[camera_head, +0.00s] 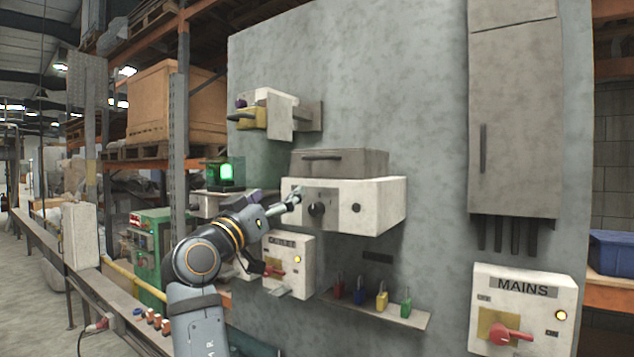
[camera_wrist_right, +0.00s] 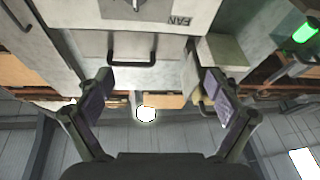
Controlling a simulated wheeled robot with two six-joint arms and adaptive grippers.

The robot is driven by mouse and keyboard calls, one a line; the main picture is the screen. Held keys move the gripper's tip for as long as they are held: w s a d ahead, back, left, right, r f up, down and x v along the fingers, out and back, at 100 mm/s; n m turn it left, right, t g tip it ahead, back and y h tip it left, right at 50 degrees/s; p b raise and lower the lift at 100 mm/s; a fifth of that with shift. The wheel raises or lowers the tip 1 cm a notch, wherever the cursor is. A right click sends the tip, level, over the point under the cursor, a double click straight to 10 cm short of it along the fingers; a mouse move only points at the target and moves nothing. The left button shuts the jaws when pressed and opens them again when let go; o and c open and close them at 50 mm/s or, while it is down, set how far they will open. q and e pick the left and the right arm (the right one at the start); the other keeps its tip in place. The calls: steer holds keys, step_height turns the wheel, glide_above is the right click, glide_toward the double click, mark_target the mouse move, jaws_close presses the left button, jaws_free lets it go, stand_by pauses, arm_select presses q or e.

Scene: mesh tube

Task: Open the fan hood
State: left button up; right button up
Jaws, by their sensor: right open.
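The fan hood is a grey box-shaped cover (camera_head: 345,163) with a dark bar handle (camera_head: 322,156), sitting on top of a white box (camera_head: 382,203) on the grey panel. It looks closed. In the right wrist view, which is upside down, the white FAN box (camera_wrist_right: 160,12) has a knob, and the hood's dark handle (camera_wrist_right: 132,63) shows beyond it. My right gripper (camera_head: 291,201) is in front of the white box's left part, below the hood handle. Its fingers (camera_wrist_right: 158,84) are spread with nothing between them. My left gripper is not in view.
A lit green lamp (camera_head: 226,173) is at the left. A tall grey cabinet (camera_head: 515,125) and the MAINS box (camera_head: 525,300) are at the right.

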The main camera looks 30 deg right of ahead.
mark_target(316, 157)
steer(key=s+d+r+m+g+h, duration=0.1)
steer(key=s+r+m+g, duration=0.1)
steer(key=s+r+m, duration=0.15)
steer(key=shift+n+h, duration=0.3)
steer(key=shift+n, duration=0.15)
steer(key=p+x, duration=0.9)
steer(key=shift+s+d+r, duration=0.15)
steer(key=shift+s+r, duration=0.1)
steer(key=shift+r, duration=0.05)
steer(key=shift+w+d+p, duration=0.25)
steer(key=shift+d+p, duration=0.05)
steer(key=shift+d, duration=0.15)
steer(key=c, duration=1.4)
steer(key=shift+r, duration=0.1)
